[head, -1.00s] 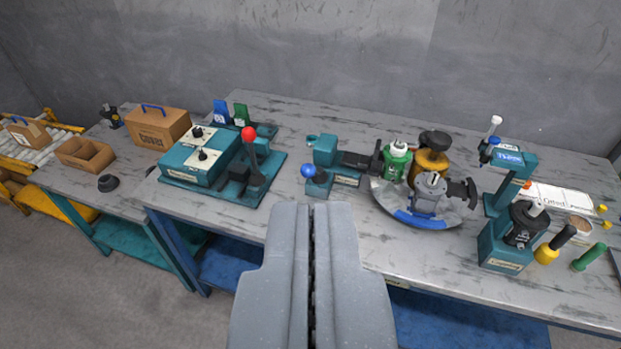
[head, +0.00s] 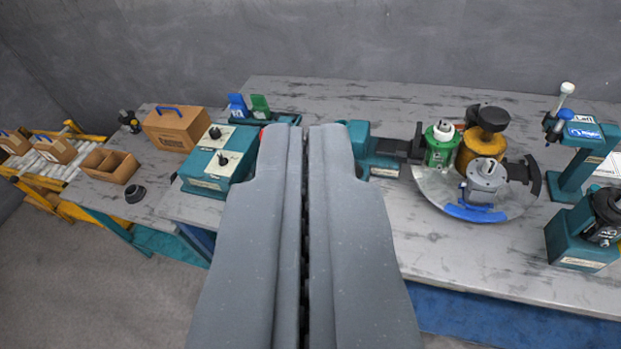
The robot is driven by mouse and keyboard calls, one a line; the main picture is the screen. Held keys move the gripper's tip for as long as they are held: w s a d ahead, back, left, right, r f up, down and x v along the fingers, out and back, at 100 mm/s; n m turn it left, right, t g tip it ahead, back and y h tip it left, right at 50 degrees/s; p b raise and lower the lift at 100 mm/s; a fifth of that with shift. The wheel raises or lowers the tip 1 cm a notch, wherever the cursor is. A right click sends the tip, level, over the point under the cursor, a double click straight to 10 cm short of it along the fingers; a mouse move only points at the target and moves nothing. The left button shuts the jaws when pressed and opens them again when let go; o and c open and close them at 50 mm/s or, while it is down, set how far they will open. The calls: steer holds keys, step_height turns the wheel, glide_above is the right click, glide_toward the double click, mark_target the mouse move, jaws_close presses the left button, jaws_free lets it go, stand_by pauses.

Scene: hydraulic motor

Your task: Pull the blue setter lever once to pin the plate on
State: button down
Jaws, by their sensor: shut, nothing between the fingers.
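My gripper (head: 308,128) is shut and empty, reaching up the middle of the head view over the bench. A teal block unit (head: 362,148) stands just right of the fingertips, with a dark arm reaching right. The blue ball knob at this unit's left, seen earlier, is now hidden behind my gripper. Whether the fingers touch it cannot be told. A grey motor body (head: 485,178) sits on a round turntable (head: 440,200) with a blue rim section, right of my gripper. I cannot make out which part is the plate.
A teal control box (head: 205,172) is left of my gripper; its red-knobbed lever is mostly covered. A green bottle (head: 440,147) and an amber-and-black part (head: 483,140) stand at the turntable. A teal press (head: 580,165) with a white-knobbed lever is far right.

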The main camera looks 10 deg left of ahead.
steer(key=w+a+f+m+t+y+b, duration=0.1)
steer(key=w+a+f+m+b, duration=0.1)
steer(key=w+f+m, duration=0.8)
steer(key=w+a+f+m+t+y+b, duration=0.1)
steer(key=w+f+m+b, duration=0.1)
steer(key=w+f+m, duration=0.75)
steer(key=w+d+f+m+h+b, duration=0.1)
steer(key=w+f+m+h+b, duration=0.2)
steer(key=f+m, duration=0.8)
steer(key=w+d+f+m+h+b, duration=0.1)
steer(key=w+f+m+h, duration=0.3)
steer(key=f, duration=1.4)
steer(key=w+d+y+b, duration=0.1)
steer(key=w, duration=0.9)
steer(key=shift+d+f+m+g, duration=0.25)
steer(key=shift+m+g, duration=0.05)
steer(key=shift+m, duration=0.05)
steer(key=shift+w+r, duration=0.1)
steer(key=shift+r, duration=0.1)
